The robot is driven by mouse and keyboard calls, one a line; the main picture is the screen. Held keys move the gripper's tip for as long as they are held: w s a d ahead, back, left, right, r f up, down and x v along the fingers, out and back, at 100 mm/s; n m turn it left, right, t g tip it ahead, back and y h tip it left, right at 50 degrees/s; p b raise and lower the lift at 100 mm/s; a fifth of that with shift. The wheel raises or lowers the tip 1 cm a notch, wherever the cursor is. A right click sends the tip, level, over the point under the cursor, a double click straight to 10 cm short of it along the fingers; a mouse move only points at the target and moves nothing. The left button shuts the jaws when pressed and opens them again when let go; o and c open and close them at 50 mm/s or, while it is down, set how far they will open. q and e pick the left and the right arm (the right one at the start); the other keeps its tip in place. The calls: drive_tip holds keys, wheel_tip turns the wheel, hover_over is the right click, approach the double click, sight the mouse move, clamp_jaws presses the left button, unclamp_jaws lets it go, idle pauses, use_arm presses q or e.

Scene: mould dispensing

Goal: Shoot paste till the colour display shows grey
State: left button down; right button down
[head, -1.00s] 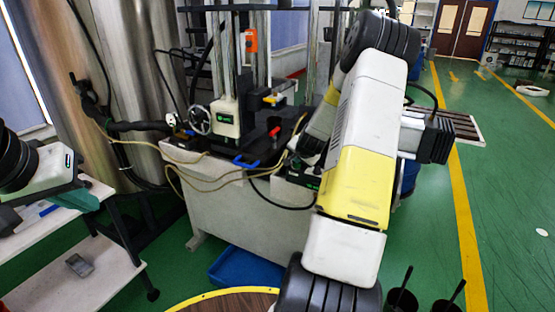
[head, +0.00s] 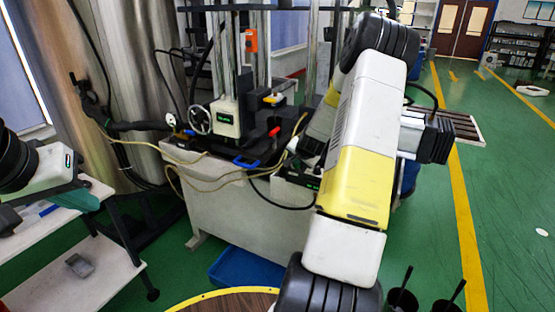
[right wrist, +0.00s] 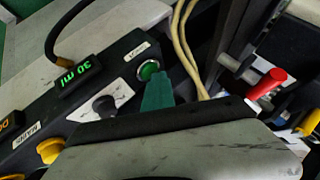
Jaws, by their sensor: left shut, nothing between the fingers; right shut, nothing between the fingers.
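In the right wrist view, a dark control panel carries a green display (right wrist: 75,82) reading "30 ml" and a lit green button (right wrist: 149,70). My right gripper (right wrist: 158,90) is shut and empty, its teal fingers ending just at the green button. I cannot tell whether they press it. An orange display (right wrist: 11,122) is cut off at the left edge. In the head view the dispensing machine (head: 226,117) stands at centre with a small green-lit display; my right arm hides part of the panel.
The panel also has a dark selector knob (right wrist: 104,106) and a yellow knob (right wrist: 50,150). A red-handled part (right wrist: 268,83) lies right of the gripper. A hose and yellow cables run close to the panel. A blue bin (head: 245,270) sits on the floor below.

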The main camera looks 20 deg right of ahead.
sight(297, 167)
drive_tip(key=shift+r, duration=3.15)
